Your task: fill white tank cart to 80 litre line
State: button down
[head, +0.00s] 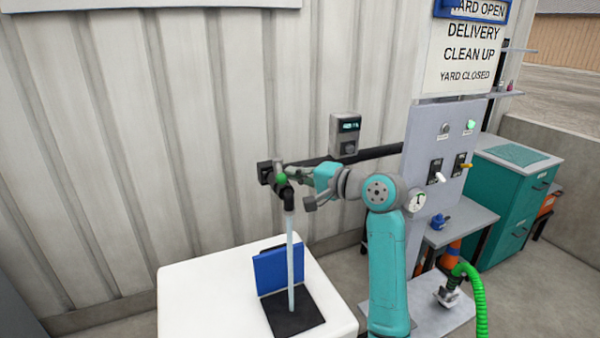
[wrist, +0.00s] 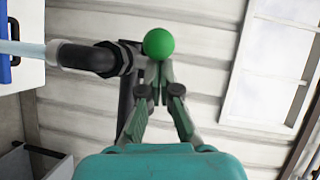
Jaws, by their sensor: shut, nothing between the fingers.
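The white tank cart (head: 190,285) stands below the wall pipe, its blue lid (head: 278,270) raised beside a dark square opening (head: 296,318). A pale stream of water (head: 291,260) runs from the black spout (head: 288,200) down into the opening. The water level and the 80 litre line are not visible. The green valve knob (head: 281,178) sits above the spout; it shows as a green ball in the wrist view (wrist: 158,43). My gripper (wrist: 160,88) is shut and empty, its fingertips close below the ball; I cannot tell whether they touch it.
A grey meter (head: 348,128) with a small lit display, digits unclear, hangs above the black pipe (head: 375,153). A grey panel (head: 445,130) with switches and a green lamp stands right. A green hose (head: 478,290) and teal cabinet (head: 512,190) stand beyond.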

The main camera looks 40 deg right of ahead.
aim_at(283, 177)
jog(key=a+m+h, duration=0.1)
jog(key=m+h, duration=0.1)
jog(key=w+a+m+h, duration=0.1)
jog(key=a+m+h, duration=0.1)
jog(key=h, duration=0.1)
jog(key=shift+a+h, duration=0.2)
jog(key=shift+h, duration=0.1)
jog(key=w+a+m+g+h, duration=0.4)
jog(key=w+m+h, duration=0.3)
jog(key=h, duration=0.3)
jog(key=shift+m+g, duration=0.5)
jog(key=shift+m, duration=0.1)
jog(key=shift+w+a, duration=0.15)
